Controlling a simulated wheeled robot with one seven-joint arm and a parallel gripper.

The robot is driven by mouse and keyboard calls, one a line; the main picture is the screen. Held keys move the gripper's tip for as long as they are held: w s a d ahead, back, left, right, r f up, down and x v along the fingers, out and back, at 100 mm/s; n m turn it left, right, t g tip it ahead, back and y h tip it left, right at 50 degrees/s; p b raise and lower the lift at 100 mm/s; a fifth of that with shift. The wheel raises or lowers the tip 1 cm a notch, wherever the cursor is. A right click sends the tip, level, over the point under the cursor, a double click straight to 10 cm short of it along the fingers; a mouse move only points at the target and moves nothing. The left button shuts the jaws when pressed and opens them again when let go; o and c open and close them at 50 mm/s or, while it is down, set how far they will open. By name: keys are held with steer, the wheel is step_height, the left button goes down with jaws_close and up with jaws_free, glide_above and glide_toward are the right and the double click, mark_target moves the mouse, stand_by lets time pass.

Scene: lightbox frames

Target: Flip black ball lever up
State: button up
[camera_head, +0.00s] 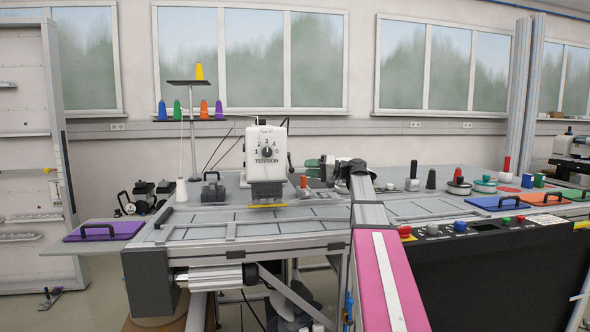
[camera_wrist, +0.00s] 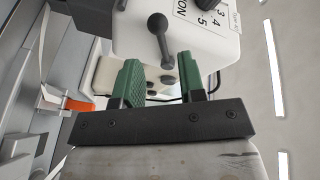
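The black ball lever (camera_wrist: 160,40) sticks out of the white machine head, its ball toward the top of the wrist view. In the head view the lever (camera_head: 290,161) is a small dark shape on the right side of the white tension machine (camera_head: 265,150). Its exact tilt is too small to tell there. My gripper (camera_wrist: 160,70) is open, with its two green fingers apart and nothing held. In the wrist view the lever's lower end shows between the fingertips. I cannot tell whether it lies between them in depth. In the head view my gripper (camera_head: 314,166) is just right of the machine.
A red-topped post (camera_head: 303,183) stands close under my gripper. A thread stand (camera_head: 193,130) with coloured cones is left of the machine. The bench carries knobs and blocks to the right, and a purple plate (camera_head: 88,232) is at left. The bench front is mostly clear.

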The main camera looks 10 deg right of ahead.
mark_target(290, 163)
steer(key=x, duration=0.6)
jaws_close()
